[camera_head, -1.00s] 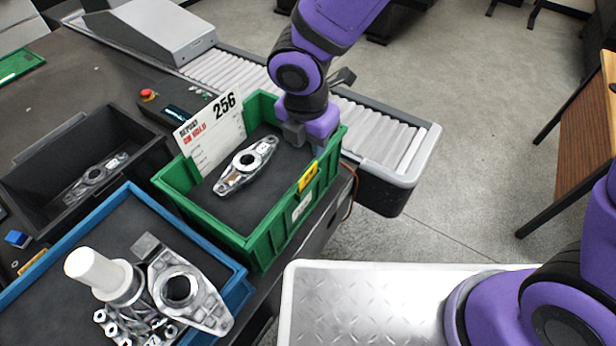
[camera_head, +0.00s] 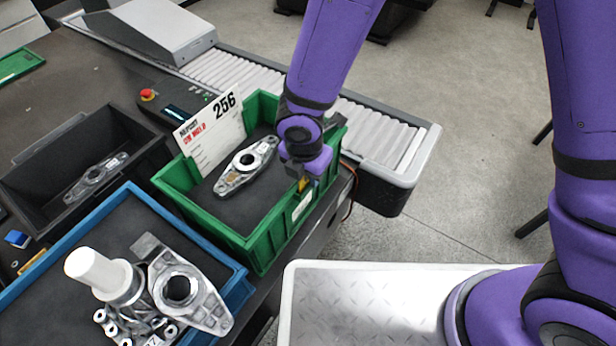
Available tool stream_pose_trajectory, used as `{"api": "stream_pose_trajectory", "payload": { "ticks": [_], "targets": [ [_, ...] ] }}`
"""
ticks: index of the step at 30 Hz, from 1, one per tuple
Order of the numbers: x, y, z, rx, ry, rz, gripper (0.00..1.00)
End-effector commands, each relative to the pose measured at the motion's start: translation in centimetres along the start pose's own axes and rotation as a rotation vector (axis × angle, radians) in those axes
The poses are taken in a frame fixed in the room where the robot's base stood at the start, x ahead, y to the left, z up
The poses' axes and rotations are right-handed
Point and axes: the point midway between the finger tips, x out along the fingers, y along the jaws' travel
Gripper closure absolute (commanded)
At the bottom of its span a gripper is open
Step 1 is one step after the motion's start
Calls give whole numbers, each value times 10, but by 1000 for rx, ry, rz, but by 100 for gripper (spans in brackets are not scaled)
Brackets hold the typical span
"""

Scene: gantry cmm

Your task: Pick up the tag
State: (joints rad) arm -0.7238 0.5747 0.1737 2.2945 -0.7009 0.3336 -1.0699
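My gripper (camera_head: 301,184) is at the crate's right wall, pointing down at the tag. Its fingers are small and partly hidden here, so I cannot tell whether they are open or shut, or touching the tag. A white label (camera_head: 302,207) is on the same wall, below the tag. A white card (camera_head: 212,132) printed 256 stands upright at the crate's back left.
A metal link part (camera_head: 246,166) lies in the green crate. A black bin (camera_head: 140,150) and a blue tray (camera_head: 228,278) with metal parts and a white cylinder (camera_head: 97,269) stand left. A roller conveyor (camera_head: 385,140) runs behind.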

Motion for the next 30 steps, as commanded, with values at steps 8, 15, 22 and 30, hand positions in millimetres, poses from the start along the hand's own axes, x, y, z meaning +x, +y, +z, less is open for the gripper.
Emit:
{"api": "stream_pose_trajectory", "payload": {
  "ticks": [8,15,22,30],
  "targets": [
    [2,0,0,0,-1,1,65],
    [2,0,0,0,-1,0,100],
    [2,0,0,0,0,1,100],
    [-8,0,2,0,0,2,100]
  ]
}}
